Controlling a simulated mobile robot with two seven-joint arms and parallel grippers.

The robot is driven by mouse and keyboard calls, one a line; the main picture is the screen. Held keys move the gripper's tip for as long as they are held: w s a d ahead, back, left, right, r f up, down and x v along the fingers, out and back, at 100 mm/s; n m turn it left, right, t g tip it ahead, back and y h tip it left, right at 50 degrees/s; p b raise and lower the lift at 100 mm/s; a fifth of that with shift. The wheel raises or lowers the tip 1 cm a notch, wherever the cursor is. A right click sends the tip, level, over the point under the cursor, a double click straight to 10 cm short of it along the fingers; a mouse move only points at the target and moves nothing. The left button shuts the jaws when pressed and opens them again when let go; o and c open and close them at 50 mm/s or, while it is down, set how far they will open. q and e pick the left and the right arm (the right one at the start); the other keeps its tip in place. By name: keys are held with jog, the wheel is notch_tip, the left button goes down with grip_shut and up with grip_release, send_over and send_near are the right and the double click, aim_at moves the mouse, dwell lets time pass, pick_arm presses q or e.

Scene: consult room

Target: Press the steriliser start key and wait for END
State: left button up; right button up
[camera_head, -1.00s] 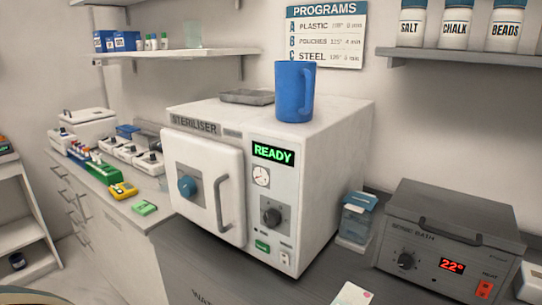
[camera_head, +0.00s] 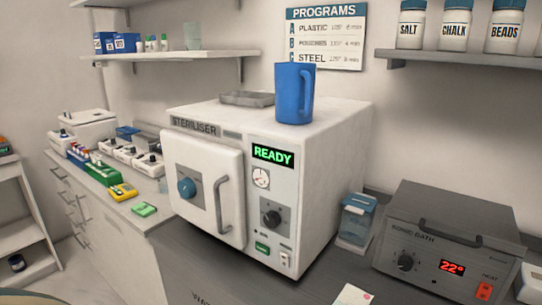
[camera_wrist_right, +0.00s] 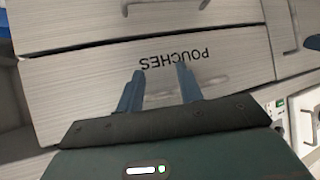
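The white steriliser (camera_head: 335,150) stands on the dark counter in the head view. Its door (camera_head: 204,190) is shut and its display (camera_head: 272,154) reads READY in green. A dial (camera_head: 271,217) sits on its front panel. Below it is a green key (camera_head: 262,248), with a small switch (camera_head: 285,259) to its right. My right gripper (camera_wrist_right: 160,78) shows in the right wrist view, with its two blue fingers apart and nothing between them. It is in front of a drawer labelled POUCHES (camera_wrist_right: 90,95). Neither gripper shows in the head view.
A blue jug (camera_head: 294,95) and a metal tray (camera_head: 247,98) stand on top of the steriliser. To its right are a clear blue-lidded container (camera_head: 356,220) and a grey sonic bath (camera_head: 445,240) showing 22°. A PROGRAMS chart (camera_head: 340,38) hangs on the wall.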

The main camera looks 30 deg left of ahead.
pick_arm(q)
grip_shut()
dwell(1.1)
